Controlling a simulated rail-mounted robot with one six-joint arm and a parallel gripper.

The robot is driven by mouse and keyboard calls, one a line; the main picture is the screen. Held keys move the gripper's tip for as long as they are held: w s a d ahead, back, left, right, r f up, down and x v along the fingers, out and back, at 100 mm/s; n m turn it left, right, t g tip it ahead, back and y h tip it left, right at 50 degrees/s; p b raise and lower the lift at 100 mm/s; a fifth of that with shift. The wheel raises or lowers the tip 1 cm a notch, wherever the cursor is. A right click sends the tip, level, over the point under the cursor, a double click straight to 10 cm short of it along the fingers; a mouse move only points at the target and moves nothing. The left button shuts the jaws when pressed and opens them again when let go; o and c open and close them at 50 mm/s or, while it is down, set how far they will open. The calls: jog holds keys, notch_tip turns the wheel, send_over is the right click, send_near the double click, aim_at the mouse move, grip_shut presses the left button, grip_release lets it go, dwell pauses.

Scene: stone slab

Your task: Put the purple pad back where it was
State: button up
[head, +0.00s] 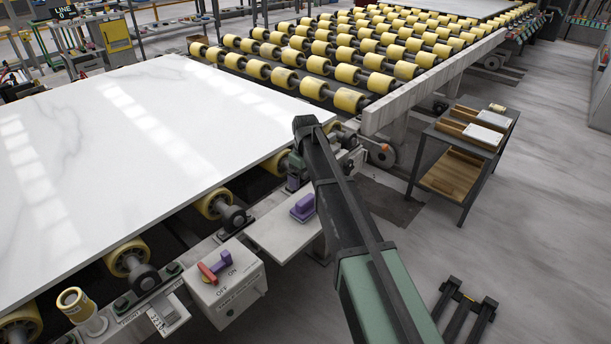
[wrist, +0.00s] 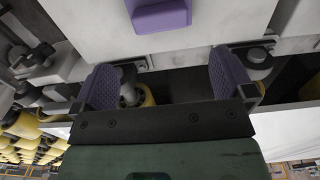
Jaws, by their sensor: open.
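The purple pad (head: 303,207), a small block with a raised grip, sits on a light shelf plate (head: 272,232) beside the roller line. In the wrist view the pad (wrist: 160,17) is at the top edge, partly cut off, beyond the fingers. My gripper (wrist: 165,85) is open and empty, its two purple-faced fingers wide apart. The pad is not between them. In the head view my arm covers much of the area just right of the pad, and the gripper cannot be made out clearly there.
A large white stone slab (head: 140,140) lies on the rollers at left. Yellow rollers (head: 350,75) fill the back. A dark cart (head: 450,135) with trays stands at right.

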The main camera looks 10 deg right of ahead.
jog(key=s+r+m, duration=0.1)
jog(key=s+m, duration=0.6)
jog(key=s, duration=2.4)
jog(key=shift+r, duration=0.3)
jog(key=shift+c, duration=0.3)
